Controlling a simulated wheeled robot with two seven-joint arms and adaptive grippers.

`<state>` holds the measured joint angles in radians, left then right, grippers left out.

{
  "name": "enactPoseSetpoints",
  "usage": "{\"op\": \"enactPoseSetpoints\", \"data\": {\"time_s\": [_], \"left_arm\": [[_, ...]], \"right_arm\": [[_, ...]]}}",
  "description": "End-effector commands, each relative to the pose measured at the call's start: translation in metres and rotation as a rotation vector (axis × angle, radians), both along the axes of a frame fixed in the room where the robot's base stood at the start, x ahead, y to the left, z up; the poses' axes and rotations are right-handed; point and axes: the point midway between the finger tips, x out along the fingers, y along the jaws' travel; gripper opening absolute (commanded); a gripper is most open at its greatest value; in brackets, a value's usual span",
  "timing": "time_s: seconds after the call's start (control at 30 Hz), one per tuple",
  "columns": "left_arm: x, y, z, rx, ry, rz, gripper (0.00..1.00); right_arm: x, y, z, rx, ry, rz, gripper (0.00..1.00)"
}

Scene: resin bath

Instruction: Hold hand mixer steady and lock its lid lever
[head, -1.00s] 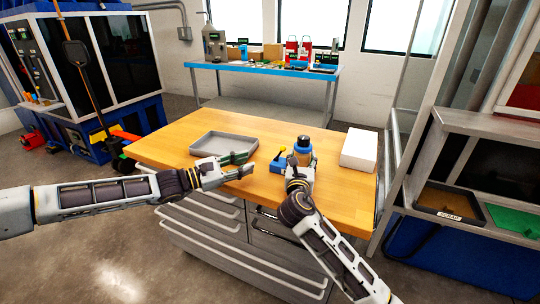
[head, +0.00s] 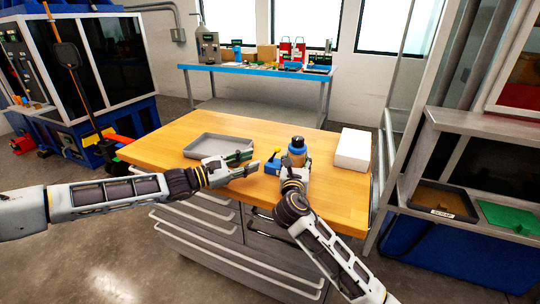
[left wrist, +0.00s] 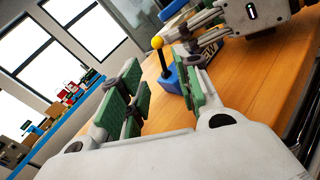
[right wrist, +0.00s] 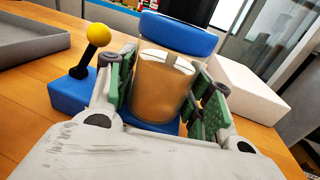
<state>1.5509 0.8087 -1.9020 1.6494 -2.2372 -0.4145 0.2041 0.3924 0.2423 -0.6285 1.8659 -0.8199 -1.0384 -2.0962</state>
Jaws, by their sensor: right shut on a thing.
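The hand mixer (head: 297,148) stands upright on the wooden workbench. In the right wrist view it shows an orange body (right wrist: 163,85), a blue collar (right wrist: 178,33), a dark top and a blue base. My right gripper (right wrist: 168,92) is shut around the orange body. The lid lever, a black stick with a yellow ball (right wrist: 98,35), rises from a blue block (right wrist: 72,92) left of the body and leans over. The yellow ball also shows in the left wrist view (left wrist: 157,42). My left gripper (left wrist: 160,97) is open and empty, left of the lever and apart from it.
A grey tray (head: 190,152) lies on the bench at left, behind my left gripper. A white block (head: 352,149) stands right of the mixer. A blue-edged table (head: 260,70) with several items is at the back wall. The bench front is mostly clear.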

Motion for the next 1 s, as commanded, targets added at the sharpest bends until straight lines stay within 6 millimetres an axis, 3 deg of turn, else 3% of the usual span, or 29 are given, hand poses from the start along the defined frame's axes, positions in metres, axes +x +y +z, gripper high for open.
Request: {"op": "enactPoseSetpoints", "data": {"time_s": [0.6,1.0], "left_arm": [[0.026,-0.050,0.000,-0.001,0.000,0.000,0.33],[0.037,-0.071,0.000,0.000,0.000,0.001,0.33]], "right_arm": [[0.000,0.000,0.000,0.000,0.000,0.000,0.14],[0.000,0.000,0.000,0.000,0.000,0.000,0.14]]}}
